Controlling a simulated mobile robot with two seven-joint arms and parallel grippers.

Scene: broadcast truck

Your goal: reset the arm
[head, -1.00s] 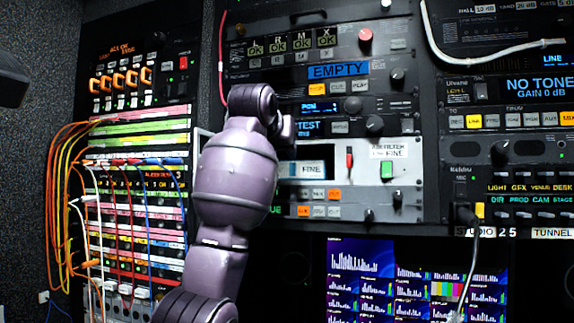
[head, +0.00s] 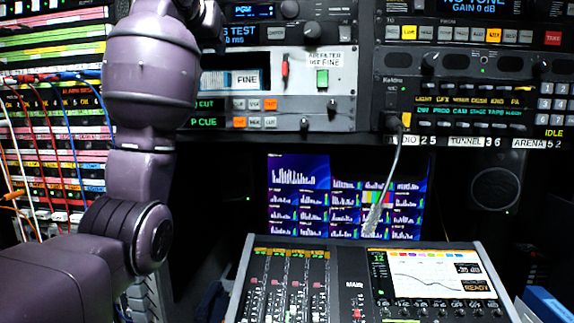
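My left arm (head: 150,75), purple-grey, comes in from the lower left and rises in front of the equipment rack. Its wrist end reaches the top edge of the head view. The fingers of my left gripper do not show clearly there, so I cannot tell whether they are open or shut or touch anything. My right arm and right gripper are not in view. Behind the arm is a white-faced rack unit (head: 335,83) with a red toggle (head: 285,67), a green switch (head: 322,79) and a display reading FINE (head: 245,78).
A mixing console (head: 345,285) with faders and a lit READY screen (head: 430,275) stands low at centre right. A monitor (head: 300,200) sits behind it. A grey cable (head: 385,190) hangs from the intercom panel (head: 475,103). A patch bay (head: 50,140) with coloured cords is left.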

